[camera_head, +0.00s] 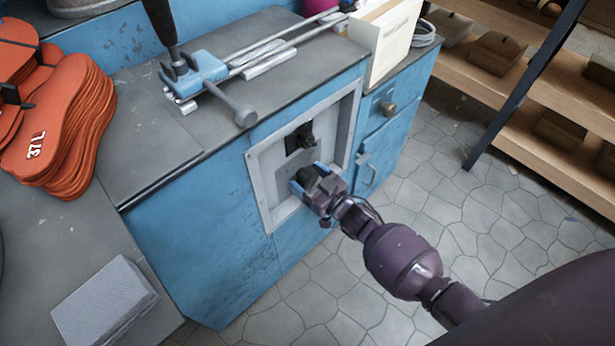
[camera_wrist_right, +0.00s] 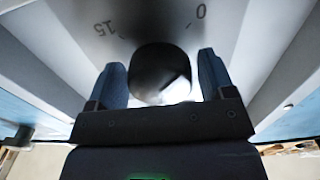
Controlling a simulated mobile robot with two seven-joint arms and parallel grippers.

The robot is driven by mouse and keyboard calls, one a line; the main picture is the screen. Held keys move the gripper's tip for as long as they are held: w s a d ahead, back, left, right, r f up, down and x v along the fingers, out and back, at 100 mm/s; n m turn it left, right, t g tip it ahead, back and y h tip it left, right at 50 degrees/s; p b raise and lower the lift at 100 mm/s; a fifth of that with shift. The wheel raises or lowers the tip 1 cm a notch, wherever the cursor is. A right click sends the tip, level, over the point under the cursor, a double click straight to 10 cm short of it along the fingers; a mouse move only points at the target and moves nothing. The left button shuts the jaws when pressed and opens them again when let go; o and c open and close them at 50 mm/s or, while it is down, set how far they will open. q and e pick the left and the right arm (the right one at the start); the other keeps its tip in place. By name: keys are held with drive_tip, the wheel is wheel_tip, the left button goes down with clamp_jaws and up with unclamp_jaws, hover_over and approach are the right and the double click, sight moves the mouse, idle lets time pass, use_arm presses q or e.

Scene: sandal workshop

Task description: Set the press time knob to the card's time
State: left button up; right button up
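The press time knob (camera_wrist_right: 160,72) is a dark round knob with a pale mark or glint on its face. It stands on a grey dial panel where a 15 and a 0 can be read in the right wrist view. My right gripper (camera_wrist_right: 162,80) has its blue fingers on either side of the knob, with a narrow gap showing at the right finger. In the head view my right gripper (camera_head: 313,180) is at the framed panel (camera_head: 263,170) and mostly hides the knob. I cannot make out a time card.
A black switch (camera_head: 303,138) sits on the panel just above my right gripper. A blue clamp tool (camera_head: 195,75) with rods lies on the bench top. Orange soles (camera_head: 60,120) are stacked at the left, and wooden shelves (camera_head: 540,100) stand at the right.

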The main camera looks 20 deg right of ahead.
drive_tip(key=c, duration=0.7)
drive_tip(key=shift+o, duration=0.2)
